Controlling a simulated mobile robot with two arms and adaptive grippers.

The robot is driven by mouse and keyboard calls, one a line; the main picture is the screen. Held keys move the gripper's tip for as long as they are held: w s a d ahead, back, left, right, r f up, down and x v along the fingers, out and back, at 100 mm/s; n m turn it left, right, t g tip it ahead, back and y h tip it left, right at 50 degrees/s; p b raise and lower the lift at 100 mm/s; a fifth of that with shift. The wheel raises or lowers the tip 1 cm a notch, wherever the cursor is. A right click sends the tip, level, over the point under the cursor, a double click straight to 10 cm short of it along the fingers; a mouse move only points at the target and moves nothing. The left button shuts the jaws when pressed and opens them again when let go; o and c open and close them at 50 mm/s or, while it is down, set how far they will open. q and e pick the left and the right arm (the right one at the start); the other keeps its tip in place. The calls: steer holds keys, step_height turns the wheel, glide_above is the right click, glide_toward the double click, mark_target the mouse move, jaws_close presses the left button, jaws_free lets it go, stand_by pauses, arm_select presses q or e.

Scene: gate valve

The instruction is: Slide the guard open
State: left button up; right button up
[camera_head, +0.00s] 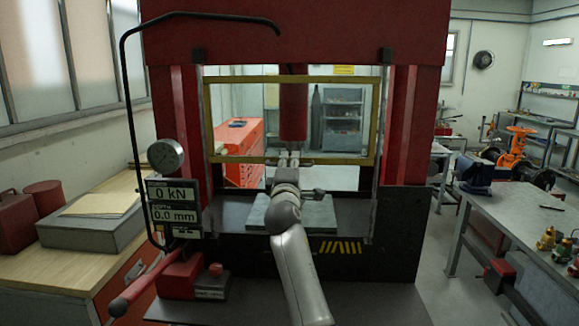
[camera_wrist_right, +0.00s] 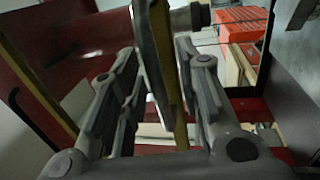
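The guard (camera_head: 235,159) is a yellow-edged frame with a see-through middle, upright across the front of the red press. Its lower bar hangs above the press bed, with a gap below. My right gripper (camera_head: 289,160) is at the middle of this lower bar. In the right wrist view, the guard's yellow and grey bar (camera_wrist_right: 165,70) runs between the fingers of my right gripper (camera_wrist_right: 158,85). The fingers are apart, with visible space beside the bar, so the gripper is open around it. My left gripper is not in view.
The red ram (camera_head: 293,112) hangs behind the guard, above a grey block (camera_head: 325,215) on the bed. A readout (camera_head: 173,203), a gauge (camera_head: 166,156) and a bent black pipe stand at the left. A metal bench (camera_head: 520,215) with a vise stands at the right.

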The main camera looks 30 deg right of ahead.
steer(key=shift+a, duration=0.1)
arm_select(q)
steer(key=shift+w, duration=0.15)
arm_select(e)
steer(key=v, duration=1.2)
steer(key=shift+r, duration=0.1)
